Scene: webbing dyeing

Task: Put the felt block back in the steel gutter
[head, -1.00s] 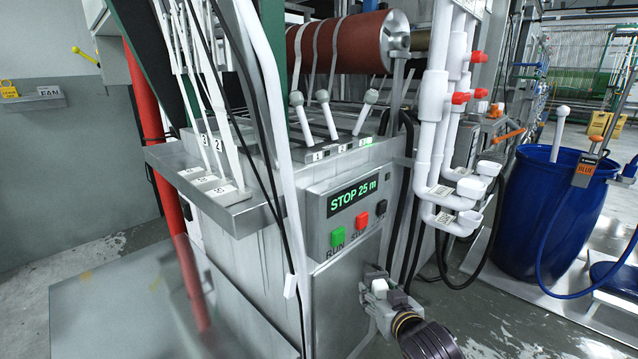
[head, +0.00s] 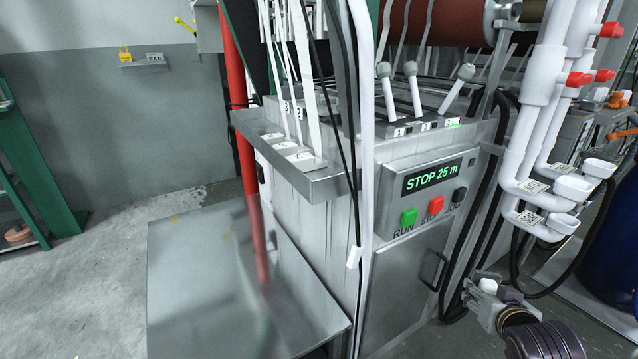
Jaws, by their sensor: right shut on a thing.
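My right gripper (head: 492,288) is low at the right, in front of the machine's lower right side. It is shut on a small whitish block (head: 487,284), which looks like the felt block; the fingers partly hide it. The steel gutter (head: 325,187) appears to be the grey ledge on the machine's left front, up and to the left of the gripper. White straps run down to it, with pale numbered pieces on its top. The block is well apart from the gutter. My left gripper is out of view.
A control panel (head: 428,185) reads STOP 25 m, with green, red and black buttons. White pipes (head: 535,120) with red valves stand at the right. A white post and black cables stand beside the gutter's right end. A low steel plate (head: 215,290) lies at the lower left.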

